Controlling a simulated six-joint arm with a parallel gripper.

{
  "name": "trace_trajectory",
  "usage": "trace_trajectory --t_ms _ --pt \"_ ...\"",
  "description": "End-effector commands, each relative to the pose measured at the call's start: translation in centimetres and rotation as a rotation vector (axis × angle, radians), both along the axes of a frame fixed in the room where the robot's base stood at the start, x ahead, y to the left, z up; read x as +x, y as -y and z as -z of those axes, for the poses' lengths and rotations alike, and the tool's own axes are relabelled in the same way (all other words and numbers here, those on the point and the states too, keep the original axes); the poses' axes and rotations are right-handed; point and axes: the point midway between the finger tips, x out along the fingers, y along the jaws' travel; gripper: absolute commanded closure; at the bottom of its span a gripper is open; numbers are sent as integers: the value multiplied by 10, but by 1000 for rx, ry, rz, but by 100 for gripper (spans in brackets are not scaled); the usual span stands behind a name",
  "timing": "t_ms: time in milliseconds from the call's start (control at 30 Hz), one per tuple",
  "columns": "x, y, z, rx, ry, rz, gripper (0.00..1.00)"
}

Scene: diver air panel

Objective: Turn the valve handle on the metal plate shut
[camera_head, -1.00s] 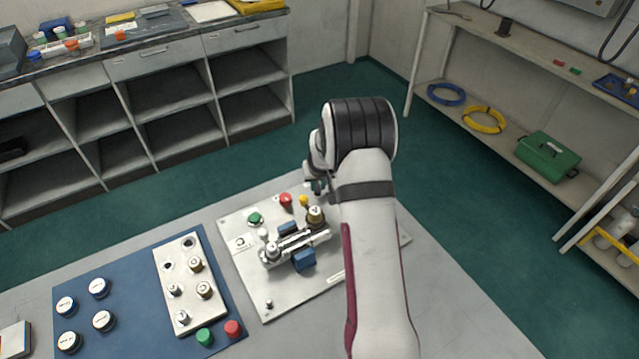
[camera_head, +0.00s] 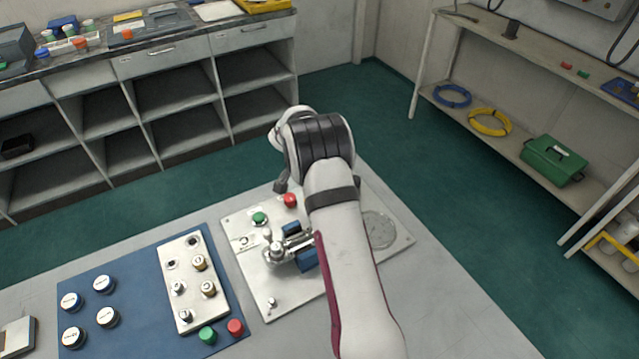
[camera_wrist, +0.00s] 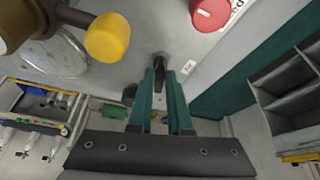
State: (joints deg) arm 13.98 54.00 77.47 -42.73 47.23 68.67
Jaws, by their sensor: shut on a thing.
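The metal plate (camera_head: 300,298) lies on the table and carries a silver pipe assembly (camera_head: 277,252) with blue blocks. The valve handle shows in the wrist view as a dark rod with a yellow knob (camera_wrist: 108,38), next to a brass body (camera_wrist: 20,20). In the head view my arm hides the yellow knob and brass body. My gripper (camera_wrist: 159,75) has teal fingers close together, shut on a small dark piece (camera_wrist: 160,58); I cannot tell what it is part of. The yellow knob is left of the fingers; touching is not clear.
A red button (camera_head: 290,200) and a green button (camera_head: 259,218) stand on the plate; the red one also shows in the wrist view (camera_wrist: 210,12). To the left, a blue mat (camera_head: 135,285) holds a smaller fitting panel (camera_head: 190,318) and several round caps. A round marking (camera_head: 380,230) lies right of my arm.

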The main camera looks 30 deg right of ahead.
Motion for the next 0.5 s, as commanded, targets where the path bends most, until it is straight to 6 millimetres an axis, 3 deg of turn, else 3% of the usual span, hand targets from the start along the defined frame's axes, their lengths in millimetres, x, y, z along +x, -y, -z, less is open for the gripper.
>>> trace_trajectory --t_ms 500 --pt "4 -2 0 2 0 275 100"
